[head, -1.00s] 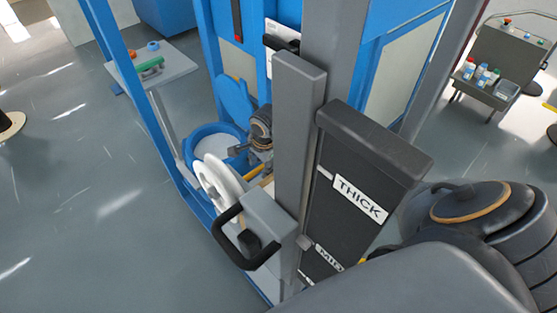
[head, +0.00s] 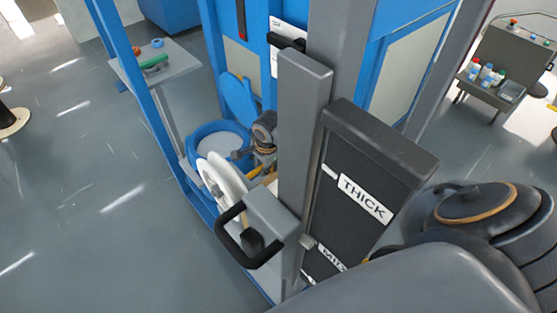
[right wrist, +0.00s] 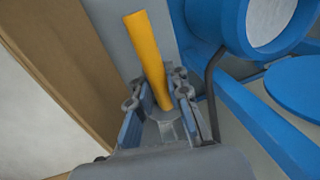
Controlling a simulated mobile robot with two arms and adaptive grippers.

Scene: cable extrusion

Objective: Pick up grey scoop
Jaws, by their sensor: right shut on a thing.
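In the right wrist view, my right gripper (right wrist: 163,95) is shut on a yellow-orange handle (right wrist: 150,55) that sticks out between its two fingers. No grey scoop head shows clearly, so I cannot tell from the picture whether this handle belongs to the grey scoop. In the head view, my right gripper (head: 246,152) is small and partly hidden behind a grey post, near a blue round tub. My left gripper is not in view.
The blue tub (head: 220,128) with a pale inside stands beside white reels (head: 218,182). A grey post (head: 305,130) and a black panel marked THICK (head: 350,215) block the near side. A small side table (head: 180,66) and a cart (head: 510,55) stand apart.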

